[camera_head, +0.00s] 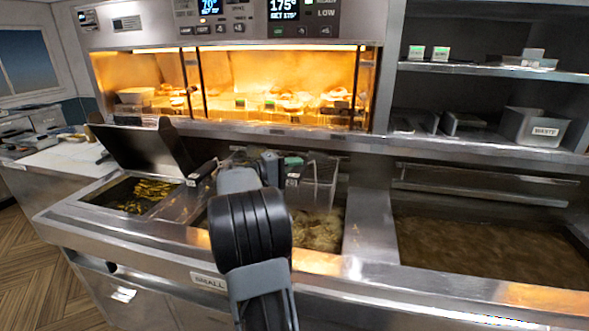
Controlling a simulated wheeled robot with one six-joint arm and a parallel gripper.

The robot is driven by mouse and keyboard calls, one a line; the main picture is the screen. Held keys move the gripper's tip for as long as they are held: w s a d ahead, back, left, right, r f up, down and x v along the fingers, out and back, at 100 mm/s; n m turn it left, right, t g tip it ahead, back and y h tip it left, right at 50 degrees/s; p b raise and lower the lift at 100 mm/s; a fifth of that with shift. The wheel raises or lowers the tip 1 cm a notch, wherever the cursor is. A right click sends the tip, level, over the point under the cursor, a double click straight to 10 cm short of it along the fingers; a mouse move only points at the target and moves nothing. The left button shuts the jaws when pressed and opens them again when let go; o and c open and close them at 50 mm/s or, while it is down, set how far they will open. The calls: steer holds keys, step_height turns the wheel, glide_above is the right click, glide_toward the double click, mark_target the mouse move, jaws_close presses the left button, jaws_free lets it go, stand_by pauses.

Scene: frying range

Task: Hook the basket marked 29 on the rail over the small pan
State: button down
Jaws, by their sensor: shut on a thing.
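My gripper (278,165) is over the small pan, partly hidden behind my own arm. It is shut on the handle of a wire basket (319,178), which seems to hang just right of it over the pan. A small white tag (292,183) shows by this basket; its number is too small to read. The small pan (335,243) sits behind a front label reading "SMALL" (208,281); pale, bubbling food or oil shows in it. My arm hides much of the pan. I cannot make out the rail clearly, or whether the basket touches it.
Left, another basket (182,205) with a dark handle and a tag stands beside a well of browned food (147,190) under a raised lid (143,148). A wide pan of brown oil (485,243) lies right. A lit warming cabinet (285,85) and shelves (480,70) are behind.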

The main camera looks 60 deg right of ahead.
steer(key=shift+f, duration=0.2)
steer(key=c, duration=0.8)
jaws_free()
steer(key=shift+c, duration=0.2)
steer(key=b+v, duration=0.2)
steer(key=v, duration=1.1)
steer(key=shift+w+a, duration=0.25)
steer(key=shift+a, duration=0.1)
